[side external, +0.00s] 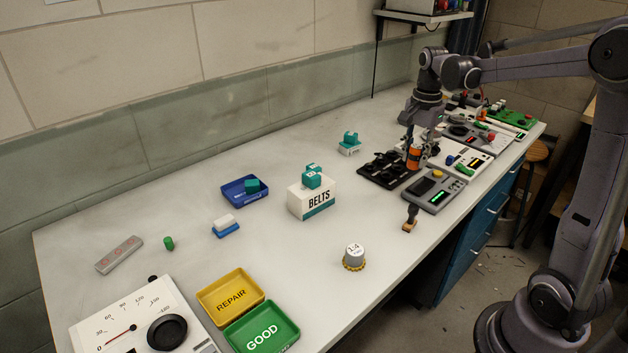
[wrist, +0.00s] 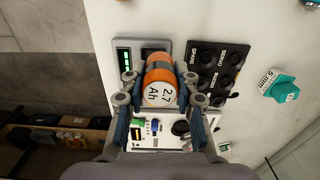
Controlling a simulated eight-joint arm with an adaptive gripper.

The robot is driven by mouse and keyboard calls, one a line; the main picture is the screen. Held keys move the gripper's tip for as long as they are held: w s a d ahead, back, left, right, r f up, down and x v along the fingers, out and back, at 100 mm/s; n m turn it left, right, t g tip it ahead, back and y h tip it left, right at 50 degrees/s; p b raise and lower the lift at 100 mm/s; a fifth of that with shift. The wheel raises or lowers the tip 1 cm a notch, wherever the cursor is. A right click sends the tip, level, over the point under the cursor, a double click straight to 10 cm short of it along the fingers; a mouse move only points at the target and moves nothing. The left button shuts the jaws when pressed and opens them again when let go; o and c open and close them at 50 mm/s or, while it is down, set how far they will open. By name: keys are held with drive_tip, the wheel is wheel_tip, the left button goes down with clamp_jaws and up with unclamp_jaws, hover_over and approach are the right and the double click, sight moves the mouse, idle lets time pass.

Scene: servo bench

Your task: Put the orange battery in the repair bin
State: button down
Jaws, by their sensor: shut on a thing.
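The orange battery (side external: 414,158) is at the right part of the bench, held upright or nearly so by my gripper (side external: 411,142). In the wrist view the battery (wrist: 160,72) shows its white end marked "2.7 Ah" between the two fingers of my gripper (wrist: 160,88), which is shut on it. I cannot tell whether its lower end touches anything. The repair bin (side external: 224,285) is a shallow yellow tray marked REPAIR at the front left of the bench, empty and far from my gripper.
A green GOOD bin (side external: 262,320) adjoins the repair bin. A black socket tray (side external: 383,172) and a grey tester (side external: 432,192) lie around the battery. A BELTS box (side external: 312,203), a blue tray (side external: 245,198) and a gear-topped 1:4 part (side external: 354,256) stand between.

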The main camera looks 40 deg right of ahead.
drive_tip(key=w+a+n, duration=0.6)
drive_tip(key=a+n, duration=0.1)
drive_tip(key=a, duration=0.6)
drive_tip(key=n, duration=1.3)
hover_over(231, 300)
drive_tip(key=f, duration=0.6)
drive_tip(key=shift+d, duration=0.2)
drive_tip(key=shift+a+f, duration=0.25)
drive_tip(key=shift+f, duration=1.9)
drive_tip(key=shift+f, duration=0.1)
drive_tip(key=c, duration=1)
unclamp_jaws()
